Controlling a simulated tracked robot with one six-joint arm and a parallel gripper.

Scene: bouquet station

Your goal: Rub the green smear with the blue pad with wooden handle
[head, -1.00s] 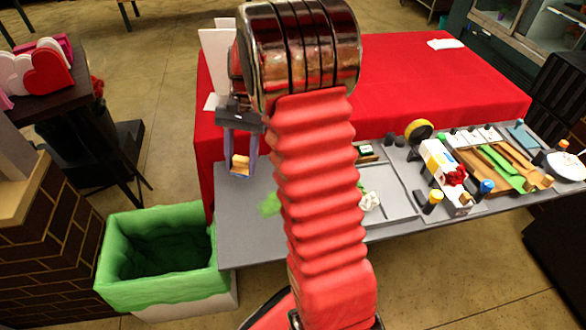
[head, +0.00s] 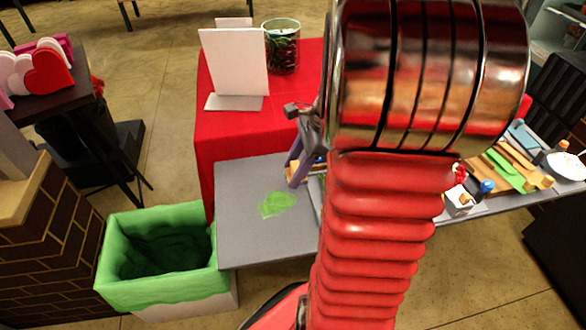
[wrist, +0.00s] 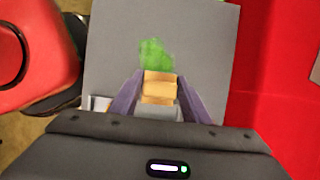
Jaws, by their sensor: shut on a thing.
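The green smear (head: 277,204) lies on the left part of the grey tabletop (head: 240,240), in plain sight. It also shows in the wrist view (wrist: 155,52), just beyond my fingertips. My gripper (wrist: 158,88) is shut on a wooden block-like handle (wrist: 160,88), held between its two purple fingers. The blue pad itself is not clearly visible under the handle. In the head view my gripper (head: 300,170) is up and right of the smear, partly hidden by my arm. I cannot tell whether the pad touches the table.
A green-lined bin (head: 160,290) stands at the table's front left. A white board (head: 235,62) and a plant pot (head: 282,45) stand on the red cloth (head: 225,132) behind. Wooden strips (head: 510,165) and other items lie at the right. Grey tabletop around the smear is clear.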

